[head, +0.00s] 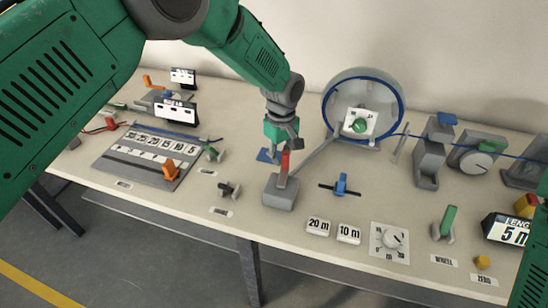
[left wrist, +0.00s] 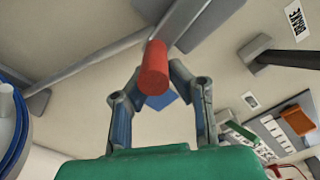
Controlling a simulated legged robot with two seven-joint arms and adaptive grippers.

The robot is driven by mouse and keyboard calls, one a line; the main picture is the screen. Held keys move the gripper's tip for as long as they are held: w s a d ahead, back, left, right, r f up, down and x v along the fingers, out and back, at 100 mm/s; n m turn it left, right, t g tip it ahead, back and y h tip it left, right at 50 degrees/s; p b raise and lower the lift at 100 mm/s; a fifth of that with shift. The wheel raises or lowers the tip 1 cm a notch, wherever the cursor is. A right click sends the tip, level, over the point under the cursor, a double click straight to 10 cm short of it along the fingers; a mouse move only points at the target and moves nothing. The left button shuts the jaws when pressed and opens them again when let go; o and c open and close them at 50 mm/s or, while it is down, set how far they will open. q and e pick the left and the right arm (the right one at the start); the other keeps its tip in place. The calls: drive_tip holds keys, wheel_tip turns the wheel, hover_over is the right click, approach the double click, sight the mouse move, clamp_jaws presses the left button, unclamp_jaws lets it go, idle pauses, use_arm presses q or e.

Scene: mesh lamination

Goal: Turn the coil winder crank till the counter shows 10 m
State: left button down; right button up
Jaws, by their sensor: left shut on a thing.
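A red upright handle (head: 285,163) stands over a grey block (head: 279,193) at mid-bench. A slanted grey bar (head: 317,155) runs from there towards the reel (head: 324,97), which carries a blue coil. My left gripper (head: 284,144) is at the top of the red handle. In the left wrist view, the handle (left wrist: 155,68) lies between the fingertips of my left gripper (left wrist: 158,75), which is shut on it. The length counter (head: 506,229) at the far right shows "5 m", partly cut off by my green arm. My right gripper is out of view.
Cards marked 20 m (head: 318,227) and 10 m (head: 348,234) lie at the front, beside a dial (head: 392,240). A dark lever (head: 229,189) stands left. A blue line runs right from the reel.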

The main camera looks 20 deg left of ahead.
use_arm(q)
drive_tip(key=m, duration=0.1)
drive_tip(key=d+m, duration=0.1)
drive_tip(key=s+d+m, duration=0.1)
drive_tip(key=shift+d+f+m, duration=0.25)
drive_tip(key=shift+f+m, duration=0.05)
drive_tip(key=shift+m, duration=0.1)
drive_tip(key=m, duration=0.1)
drive_tip(key=d+m, duration=0.1)
drive_tip(key=m, duration=0.1)
drive_tip(key=shift+s+d+r+m, duration=0.1)
drive_tip(key=shift+s+d+m, duration=0.05)
drive_tip(key=shift+d+m, duration=0.15)
drive_tip(key=c, duration=1.7)
unclamp_jaws()
drive_tip(key=shift+a+r, duration=0.1)
drive_tip(key=shift+a, duration=0.05)
drive_tip(key=shift+o, duration=1.4)
drive_tip(key=shift+s+a+r, duration=0.15)
drive_tip(key=shift+a, duration=0.45)
drive_tip(key=shift+w, duration=0.3)
drive_tip(key=r, duration=1.1)
drive_tip(key=shift+s+a+r, duration=0.1)
drive_tip(key=shift+a+r, duration=0.05)
drive_tip(key=shift+a, duration=0.05)
drive_tip(key=shift+a+r, duration=0.15)
drive_tip(key=shift+r, duration=0.1)
